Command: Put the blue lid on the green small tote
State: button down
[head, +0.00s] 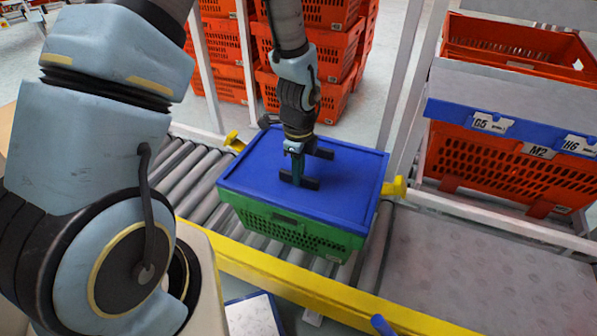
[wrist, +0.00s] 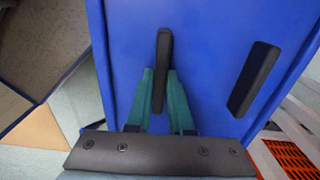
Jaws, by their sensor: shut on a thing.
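The blue lid (head: 345,169) lies over the top of the green small tote (head: 285,228) on the roller conveyor. The lid covers the tote's opening, and its edges look roughly in line with the tote's rim; whether it is fully seated I cannot tell. The lid has two black bar handles. My gripper (head: 299,180) points down and is shut on the nearer black handle. In the wrist view my gripper (wrist: 165,95) has its green fingers on either side of one handle, with the blue lid (wrist: 208,50) filling most of the view.
The roller conveyor (head: 180,170) has a yellow front rail (head: 290,286) and yellow brackets at both sides of the tote. Orange totes (head: 515,165) stand on a rack at right, and more orange totes (head: 335,75) are stacked behind. A grey flat surface (head: 480,270) at right is clear.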

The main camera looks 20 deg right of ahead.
jog(key=shift+f, duration=0.15)
jog(key=c, duration=0.7)
grip_release()
notch_tip(320, 180, up, 11)
jog(key=p, duration=0.1)
jog(key=a+r+n+t, duration=0.1)
jog(key=a+r+n, duration=0.4)
jog(key=a+n, duration=0.8)
jog(key=a+r+n+t, duration=0.1)
jog(key=a+r+n, duration=0.4)
jog(key=a+n, duration=0.75)
jog(key=r+p, duration=0.8)
jog(key=p, duration=0.1)
jog(key=r+p, duration=0.5)
jog(key=shift+w+a, duration=0.25)
